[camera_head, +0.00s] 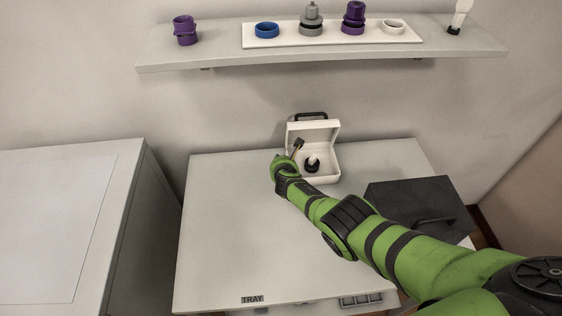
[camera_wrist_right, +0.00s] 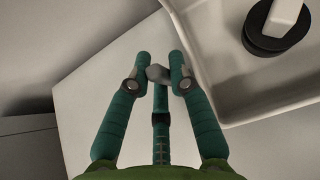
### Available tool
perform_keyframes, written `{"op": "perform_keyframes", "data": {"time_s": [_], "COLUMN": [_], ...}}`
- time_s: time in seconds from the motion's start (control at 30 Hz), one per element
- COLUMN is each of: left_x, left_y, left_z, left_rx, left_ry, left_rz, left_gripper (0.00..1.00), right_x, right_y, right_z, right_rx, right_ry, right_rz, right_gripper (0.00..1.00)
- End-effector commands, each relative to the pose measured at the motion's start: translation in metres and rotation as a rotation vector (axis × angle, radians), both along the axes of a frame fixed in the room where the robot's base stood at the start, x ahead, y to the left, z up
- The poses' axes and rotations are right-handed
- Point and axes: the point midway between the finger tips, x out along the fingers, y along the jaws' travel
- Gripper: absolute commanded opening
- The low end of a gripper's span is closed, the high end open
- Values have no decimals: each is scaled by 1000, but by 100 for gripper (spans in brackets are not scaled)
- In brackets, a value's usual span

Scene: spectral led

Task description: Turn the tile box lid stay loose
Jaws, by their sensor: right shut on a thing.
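The white tile box (camera_head: 324,177) stands on the table with its lid (camera_head: 318,130) raised at the back. Inside it is a black round piece with a white part on top (camera_head: 313,163); it also shows in the right wrist view (camera_wrist_right: 270,42). My right gripper (camera_head: 294,153) is at the box's left side. In the right wrist view my right gripper (camera_wrist_right: 160,72) is closed around a small grey piece, which looks like the lid stay (camera_wrist_right: 157,73). Most of the stay is hidden by the fingers. My left gripper is not in view.
A dark grey box with a handle (camera_head: 415,200) stands at the table's right. A shelf (camera_head: 220,57) above holds purple, blue, grey and white parts. A white cabinet (camera_head: 60,225) is at left. The table's (camera_head: 240,235) front left is clear, with a TRAY label (camera_head: 252,299).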

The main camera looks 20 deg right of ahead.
Motion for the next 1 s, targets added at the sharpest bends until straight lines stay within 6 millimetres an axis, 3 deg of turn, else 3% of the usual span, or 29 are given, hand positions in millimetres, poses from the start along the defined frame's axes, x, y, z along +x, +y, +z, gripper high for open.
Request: {"op": "perform_keyframes", "data": {"time_s": [0.03, 0.07, 0.1, 0.63, 1.0], "left_x": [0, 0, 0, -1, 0], "left_y": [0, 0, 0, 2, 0], "left_z": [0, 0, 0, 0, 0], "left_rx": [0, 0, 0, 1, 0], "left_ry": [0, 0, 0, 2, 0], "left_rz": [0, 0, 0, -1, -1], "left_gripper": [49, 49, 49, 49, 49], "right_x": [0, 0, 0, -2, -18], "right_y": [-1, -1, -1, 4, 2], "right_z": [0, 0, 0, 1, 13], "right_rx": [-3, -3, -3, 5, -2], "right_ry": [0, 0, 0, -2, -4], "right_rz": [1, 1, 1, 1, -3], "right_gripper": [0, 28, 44, 45, 45]}}
